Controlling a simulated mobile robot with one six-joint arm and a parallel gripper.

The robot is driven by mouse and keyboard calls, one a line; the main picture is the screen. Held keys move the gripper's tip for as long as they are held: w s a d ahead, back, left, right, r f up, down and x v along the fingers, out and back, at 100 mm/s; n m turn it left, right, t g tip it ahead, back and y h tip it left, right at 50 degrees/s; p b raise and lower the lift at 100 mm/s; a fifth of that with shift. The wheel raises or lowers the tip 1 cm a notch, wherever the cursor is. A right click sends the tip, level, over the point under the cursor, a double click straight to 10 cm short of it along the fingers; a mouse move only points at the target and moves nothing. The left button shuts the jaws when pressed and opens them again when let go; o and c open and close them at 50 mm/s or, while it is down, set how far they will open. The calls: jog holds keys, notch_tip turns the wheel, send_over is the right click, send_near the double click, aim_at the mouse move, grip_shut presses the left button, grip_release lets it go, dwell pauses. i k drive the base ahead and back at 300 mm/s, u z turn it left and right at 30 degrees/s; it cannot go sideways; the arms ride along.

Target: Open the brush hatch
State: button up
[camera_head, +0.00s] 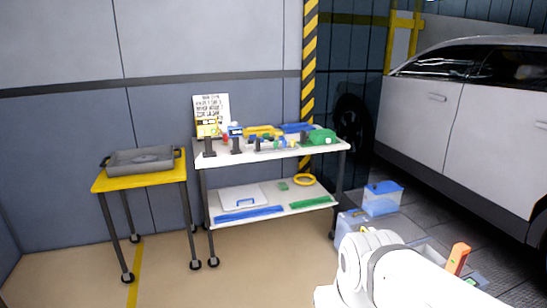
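A flat white panel (232,192) with a small blue handle (245,202) lies on the lower shelf of the white cart; I cannot tell whether it is the brush hatch. No other hatch is clearly recognisable. White links of my arm fill the lower right of the view, in front of the floor and some items there. The gripper itself does not show.
The white cart (228,161) carries several small tools on top, with blue and green strips below. A yellow-topped table (120,183) with a grey tray (143,161) stands left. A blue-lidded box (382,200) and a white car (440,115) are right. Front-left floor is clear.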

aim_at(409, 231)
jog(key=z, duration=0.25)
jog(key=i, duration=1.65)
jog(key=z, duration=0.35)
jog(key=i, duration=1.5)
jog(key=z, duration=0.25)
